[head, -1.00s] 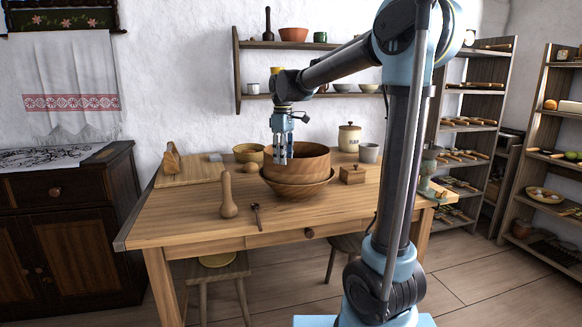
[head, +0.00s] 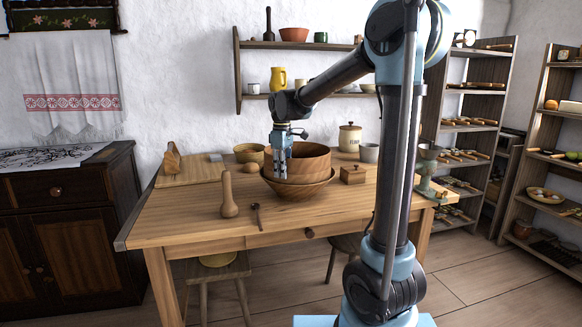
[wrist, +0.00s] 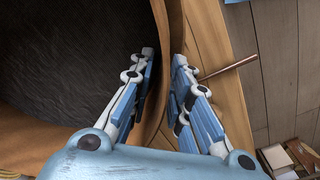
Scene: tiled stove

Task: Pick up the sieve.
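The sieve (head: 312,160) is a round wooden hoop sitting in a wider wooden bowl (head: 318,189) on the table. In the wrist view the dark mesh (wrist: 70,50) fills the left side, and the wooden rim passes between my fingers. My gripper (head: 282,176) points down at the sieve's near left edge. In the wrist view my gripper (wrist: 164,62) is open, with one finger inside the hoop and one outside. Whether either finger touches the rim is hard to tell.
A yellowish bowl (head: 249,153) stands behind left. A lidded wooden box (head: 352,174), flour jar (head: 349,138) and grey cup (head: 369,152) are to the right.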

